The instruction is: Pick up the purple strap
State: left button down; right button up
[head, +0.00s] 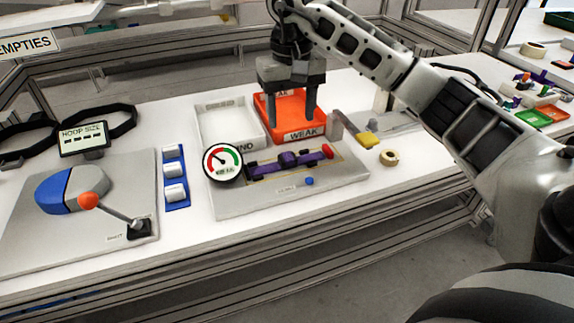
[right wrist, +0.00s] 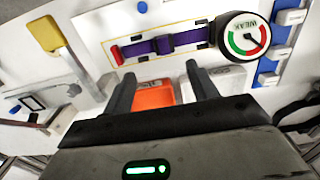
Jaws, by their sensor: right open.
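The purple strap (head: 287,160) lies stretched out on a grey plate (head: 240,204), within a thin yellow outline. It has dark buckle parts, with a red piece at its right end in the head view. It also shows above my fingers in the right wrist view (right wrist: 163,44), apart from them. My left gripper is in neither view.
A round gauge (head: 222,162) stands by the strap's left end. An orange bin (head: 302,136) marked WEAK and a white bin (head: 222,110) stand behind.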

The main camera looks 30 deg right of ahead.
send_over(288, 156)
jog(key=f, duration=0.4)
jog(key=shift+d+f, duration=0.2)
jog(key=shift+d, duration=0.1)
jog(key=f, duration=0.4)
jog(key=shift+a+f, duration=0.1)
jog(key=shift+a, duration=0.3)
jog(key=shift+f, duration=0.5)
jog(key=c, duration=1.1)
